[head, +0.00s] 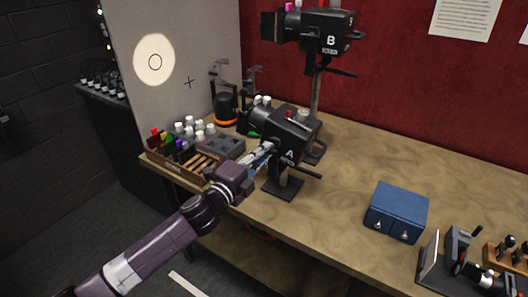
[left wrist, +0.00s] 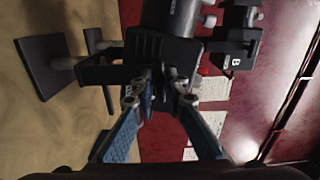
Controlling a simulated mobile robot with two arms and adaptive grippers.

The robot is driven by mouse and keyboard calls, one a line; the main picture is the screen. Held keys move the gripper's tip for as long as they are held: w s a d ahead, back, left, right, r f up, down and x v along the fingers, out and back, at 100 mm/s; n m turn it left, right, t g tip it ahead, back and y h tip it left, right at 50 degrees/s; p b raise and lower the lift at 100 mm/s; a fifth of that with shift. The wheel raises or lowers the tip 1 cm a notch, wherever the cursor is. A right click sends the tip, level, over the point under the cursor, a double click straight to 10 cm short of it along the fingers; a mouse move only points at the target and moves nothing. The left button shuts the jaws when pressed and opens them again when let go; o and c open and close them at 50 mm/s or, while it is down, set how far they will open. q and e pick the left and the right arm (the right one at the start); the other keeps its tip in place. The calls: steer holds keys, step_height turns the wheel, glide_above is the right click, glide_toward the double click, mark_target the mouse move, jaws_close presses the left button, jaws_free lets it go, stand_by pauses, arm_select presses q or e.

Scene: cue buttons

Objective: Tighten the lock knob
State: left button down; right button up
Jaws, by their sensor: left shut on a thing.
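A black stage lamp marked A (head: 294,132) stands on a short stand with a flat base plate (head: 283,189) on the wooden bench. Its black body also fills the top middle of the left wrist view (left wrist: 165,48). My left gripper (head: 266,148) reaches the left side of lamp A, at its yoke. In the left wrist view its blue-padded fingers (left wrist: 159,92) are closed together at the lamp's bracket, shut on the lock knob. The knob itself is mostly hidden by the fingertips. My right gripper does not show.
A second lamp marked B (head: 325,38) stands on a taller pole behind. A wooden tray (head: 190,164) with bottles and coloured pieces lies left of lamp A. A blue box (head: 397,211) sits to the right, with clear bench between.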

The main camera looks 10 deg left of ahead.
arm_select(q)
steer(key=shift+m, duration=0.3)
steer(key=c, duration=2)
jaws_free()
steer(key=shift+c, duration=0.2)
steer(key=shift+s, duration=0.1)
steer(key=v, duration=1.2)
steer(key=shift+f, duration=0.1)
